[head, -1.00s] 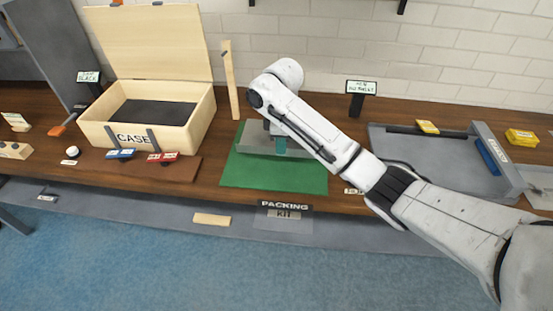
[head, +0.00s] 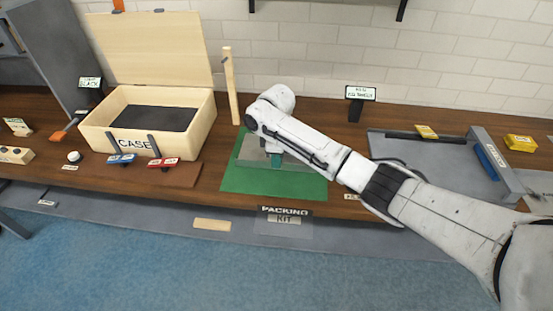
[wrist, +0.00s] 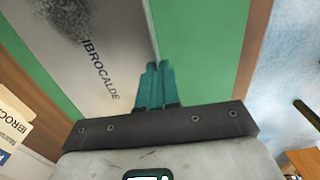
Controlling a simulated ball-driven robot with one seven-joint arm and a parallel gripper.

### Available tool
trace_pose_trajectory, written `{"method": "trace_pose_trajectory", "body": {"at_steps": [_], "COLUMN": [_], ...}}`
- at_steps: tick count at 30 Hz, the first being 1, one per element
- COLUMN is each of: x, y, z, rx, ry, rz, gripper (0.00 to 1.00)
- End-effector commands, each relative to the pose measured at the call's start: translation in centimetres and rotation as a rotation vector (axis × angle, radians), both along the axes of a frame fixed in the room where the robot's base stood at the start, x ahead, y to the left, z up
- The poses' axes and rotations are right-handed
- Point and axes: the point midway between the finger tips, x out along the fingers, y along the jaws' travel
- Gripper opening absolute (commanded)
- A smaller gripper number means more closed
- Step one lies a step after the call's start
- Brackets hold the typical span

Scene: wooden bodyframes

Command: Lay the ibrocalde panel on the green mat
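The ibrocalde panel (head: 251,149) is a flat grey plate over the green mat (head: 255,182), towards its back part. In the wrist view the panel (wrist: 85,60) fills the upper left, with IBROCALDE printed on its face and a dark speckled patch. The green mat (wrist: 205,50) shows beyond its right edge. My gripper (head: 276,159) points down at the panel. In the wrist view its teal fingers (wrist: 158,66) are close together at the panel's right edge; the exact grip is hidden. Whether the panel's underside touches the mat is not clear.
An open wooden case (head: 150,115) stands left of the mat, with blue and red tagged pieces before it. An upright wooden strip (head: 231,85) stands behind the mat. A grey tray (head: 400,150) lies to the right. The mat's front part is bare.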

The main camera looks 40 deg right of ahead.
Motion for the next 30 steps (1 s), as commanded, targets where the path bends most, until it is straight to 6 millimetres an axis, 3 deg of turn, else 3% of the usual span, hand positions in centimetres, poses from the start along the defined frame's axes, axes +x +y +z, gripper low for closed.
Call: {"method": "trace_pose_trajectory", "body": {"at_steps": [1, 9, 20, 30], "x": [0.0, 0.0, 0.0, 0.1], "y": [0.0, 0.0, 0.0, 0.1], "z": [-0.2, -0.2, 0.6, 6.7], "rx": [0.0, 0.001, 0.001, 0.001], "ry": [0.0, 0.001, -0.001, -0.003], "rz": [0.0, 0.0, 0.001, 0.002], "gripper": [0.0, 0.27, 0.28, 0.28]}}
